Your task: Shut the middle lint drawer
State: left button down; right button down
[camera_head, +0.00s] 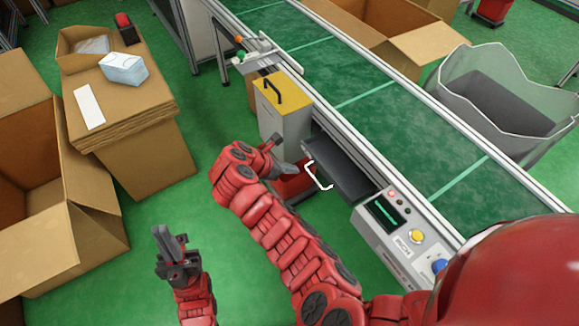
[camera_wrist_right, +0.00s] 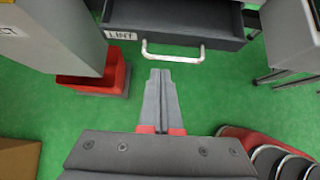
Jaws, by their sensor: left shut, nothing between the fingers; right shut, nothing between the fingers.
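The lint drawer (camera_head: 350,168) is a dark grey tray pulled out from under the side of the green conveyor, with a pale bar handle (camera_head: 318,180). In the right wrist view the drawer front (camera_wrist_right: 215,35) carries a LINT label, and its handle (camera_wrist_right: 172,54) crosses just beyond my fingertips. My right gripper (camera_head: 294,169) is shut and empty, pointing at the handle; its fingers (camera_wrist_right: 160,72) show close below it, apparently just short of contact. My left gripper (camera_head: 166,234) is shut and empty over the green floor, well left of the drawer.
A grey box with a yellow lid (camera_head: 283,92) stands left of the drawer, with a red bin (camera_wrist_right: 93,78) below. A control panel (camera_head: 400,228) with buttons sits right of the drawer. Cardboard boxes (camera_head: 150,165) stand on the left. Green floor in front is clear.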

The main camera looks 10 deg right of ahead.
aim_at(335, 161)
jog(key=x, duration=0.6)
jog(key=shift+s+b, duration=0.1)
jog(key=shift+b, duration=0.25)
jog(key=d, duration=0.1)
jog(key=w+d, duration=0.1)
jog(key=d, duration=0.1)
jog(key=shift+w, duration=0.1)
jog(key=shift+w+d, duration=0.15)
jog(key=shift+d, duration=0.2)
jog(key=shift+d+r, duration=0.1)
jog(key=w+d, duration=0.1)
jog(key=d, duration=0.2)
jog(key=w+d+p, duration=0.1)
jog(key=d, duration=0.1)
jog(key=w+d, duration=0.1)
jog(key=d, duration=0.2)
jog(key=shift+w+d, duration=0.15)
jog(key=shift+d, duration=0.3)
